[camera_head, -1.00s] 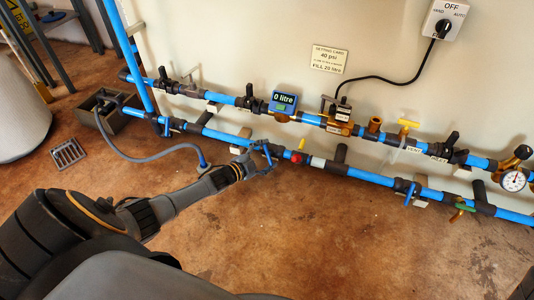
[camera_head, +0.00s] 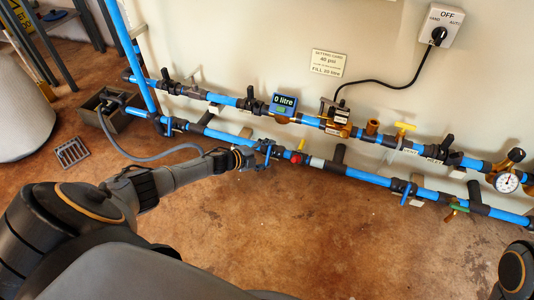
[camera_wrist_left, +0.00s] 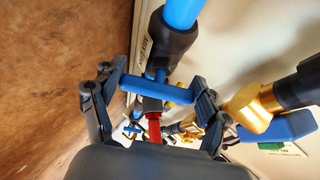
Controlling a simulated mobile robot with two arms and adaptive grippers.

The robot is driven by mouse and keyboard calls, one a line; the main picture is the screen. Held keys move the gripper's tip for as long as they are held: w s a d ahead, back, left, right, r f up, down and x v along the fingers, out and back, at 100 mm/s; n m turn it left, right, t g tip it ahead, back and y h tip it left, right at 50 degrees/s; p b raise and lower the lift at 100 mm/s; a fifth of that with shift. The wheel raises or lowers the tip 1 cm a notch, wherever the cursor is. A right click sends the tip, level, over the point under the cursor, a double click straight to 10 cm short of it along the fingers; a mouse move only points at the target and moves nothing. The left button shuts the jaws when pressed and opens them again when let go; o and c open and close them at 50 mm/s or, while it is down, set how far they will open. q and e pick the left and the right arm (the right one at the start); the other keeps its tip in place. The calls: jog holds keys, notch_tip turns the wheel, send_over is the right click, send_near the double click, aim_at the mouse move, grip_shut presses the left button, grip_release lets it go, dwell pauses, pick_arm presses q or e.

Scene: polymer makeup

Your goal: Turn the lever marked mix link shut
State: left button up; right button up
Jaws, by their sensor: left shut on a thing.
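My left gripper (camera_head: 257,159) is at the lower blue pipe (camera_head: 222,136), shut on a blue lever (camera_head: 268,151). In the left wrist view the blue lever (camera_wrist_left: 157,90) lies between the two fingers (camera_wrist_left: 150,92), crosswise to the pipe (camera_wrist_left: 183,12). A pale label beside the pipe is too slanted to read there, so I cannot confirm the mix link marking. My right gripper is not in view.
A red fitting (camera_head: 297,158) sits just right of the held lever. Another blue lever (camera_head: 408,193) is farther right. The upper pipe (camera_head: 222,99) carries a blue meter (camera_head: 283,104) and a yellow valve (camera_head: 404,127). A grey hose (camera_head: 150,158) runs left. The floor in front is clear.

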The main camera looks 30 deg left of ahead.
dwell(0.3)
pick_arm(q)
jog(key=o, duration=1.2)
jog(key=shift+c, duration=0.2)
jog(key=v, duration=1.2)
